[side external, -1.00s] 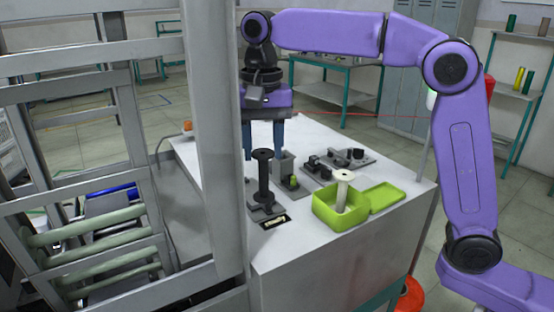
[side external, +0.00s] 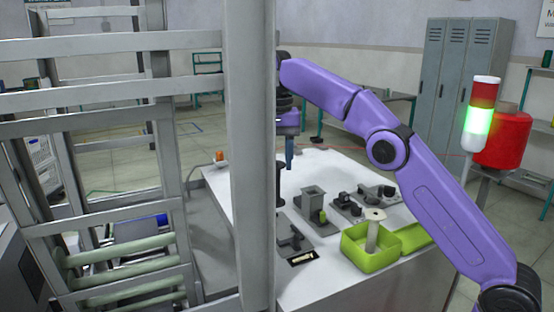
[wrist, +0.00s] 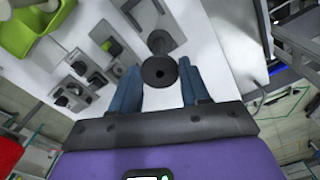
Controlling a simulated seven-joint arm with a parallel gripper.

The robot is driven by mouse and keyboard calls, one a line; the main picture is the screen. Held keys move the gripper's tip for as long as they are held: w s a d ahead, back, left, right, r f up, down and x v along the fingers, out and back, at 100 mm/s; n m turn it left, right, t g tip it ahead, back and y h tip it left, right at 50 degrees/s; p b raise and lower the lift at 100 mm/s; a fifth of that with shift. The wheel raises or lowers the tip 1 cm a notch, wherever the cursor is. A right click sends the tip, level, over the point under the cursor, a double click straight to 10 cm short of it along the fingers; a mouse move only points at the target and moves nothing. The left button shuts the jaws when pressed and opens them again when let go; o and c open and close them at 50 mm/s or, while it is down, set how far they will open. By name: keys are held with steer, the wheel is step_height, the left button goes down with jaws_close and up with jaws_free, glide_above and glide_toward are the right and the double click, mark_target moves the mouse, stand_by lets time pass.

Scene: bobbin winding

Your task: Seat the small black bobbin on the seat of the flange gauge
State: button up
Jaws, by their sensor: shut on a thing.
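The black bobbin (side external: 281,187) is partly hidden by a frame post in the side view. My gripper (wrist: 158,66) is shut on the bobbin's flange, which shows end-on between the two fingers in the wrist view (wrist: 160,72). The bobbin hangs upright over the table, beside a grey plate with a dark block (side external: 292,242). A grey plate with a square upright post and a green piece (side external: 313,200) stands farther back. I cannot tell for sure which fixture is the flange gauge. The gripper's near finger is largely behind the post.
A green box (side external: 368,262) holds a white spool (side external: 374,225), with its lid beside it. Plates with small black parts (side external: 345,206) lie behind the box. A metal frame (side external: 250,150) stands in front on the left.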

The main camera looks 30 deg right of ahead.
steer(key=shift+w+f, duration=0.1)
steer(key=shift+f, duration=2.35)
steer(key=shift+f, duration=0.45)
steer(key=o, duration=0.9)
steer(key=shift+c, duration=0.2)
